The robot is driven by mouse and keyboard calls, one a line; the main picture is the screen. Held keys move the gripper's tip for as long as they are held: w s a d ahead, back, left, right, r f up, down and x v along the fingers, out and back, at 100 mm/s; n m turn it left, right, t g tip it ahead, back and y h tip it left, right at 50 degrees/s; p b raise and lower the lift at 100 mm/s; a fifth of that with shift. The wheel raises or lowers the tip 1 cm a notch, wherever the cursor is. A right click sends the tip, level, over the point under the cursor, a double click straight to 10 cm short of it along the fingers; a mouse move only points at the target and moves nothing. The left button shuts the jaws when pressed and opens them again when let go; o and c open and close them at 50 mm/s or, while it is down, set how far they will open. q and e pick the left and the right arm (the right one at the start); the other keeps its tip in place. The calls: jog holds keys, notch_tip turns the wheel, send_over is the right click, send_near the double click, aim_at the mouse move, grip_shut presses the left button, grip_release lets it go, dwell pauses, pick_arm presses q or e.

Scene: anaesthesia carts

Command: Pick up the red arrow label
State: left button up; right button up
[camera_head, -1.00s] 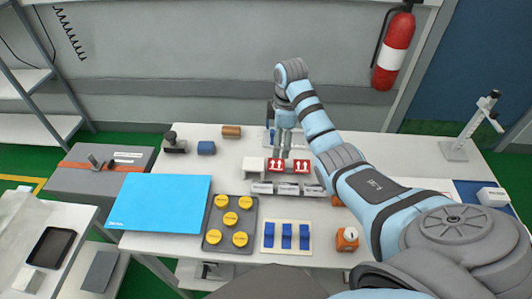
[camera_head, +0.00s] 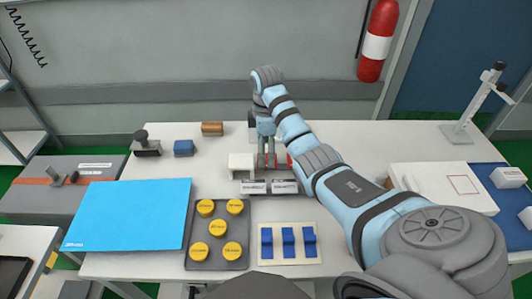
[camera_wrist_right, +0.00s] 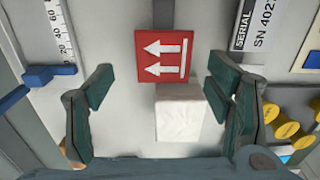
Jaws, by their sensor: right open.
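The red arrow label (camera_wrist_right: 163,57) is a red square with two white arrows, seen face-on in the right wrist view, just beyond and between my fingers. In the head view, red patches (camera_head: 290,160) show beside and behind my right gripper (camera_head: 267,160), mostly hidden by it and my arm. My right gripper also shows in the wrist view (camera_wrist_right: 160,95), open, with one finger on each side and nothing held. Its fingers look apart from the label. A white block (camera_wrist_right: 180,112) sits by the label's lower edge. My left gripper is not in view.
A grey stand with white plates (camera_head: 270,187) is in front of the gripper. A tray of yellow caps (camera_head: 219,235), a panel with blue clips (camera_head: 289,243) and a blue sheet (camera_head: 130,215) lie nearer. A blue block (camera_head: 183,148) and brown cylinder (camera_head: 212,129) stand at back left.

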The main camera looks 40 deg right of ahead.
notch_tip(320, 180, down, 2)
jog(key=shift+s+f+b, duration=0.15)
jog(key=shift+f+b, duration=0.05)
jog(key=shift+b, duration=0.3)
jog(key=shift+s+r, duration=0.15)
jog(key=shift+r, duration=0.1)
jog(key=shift+f, duration=0.25)
jog(key=shift+c, duration=0.5)
jog(key=c, duration=0.8)
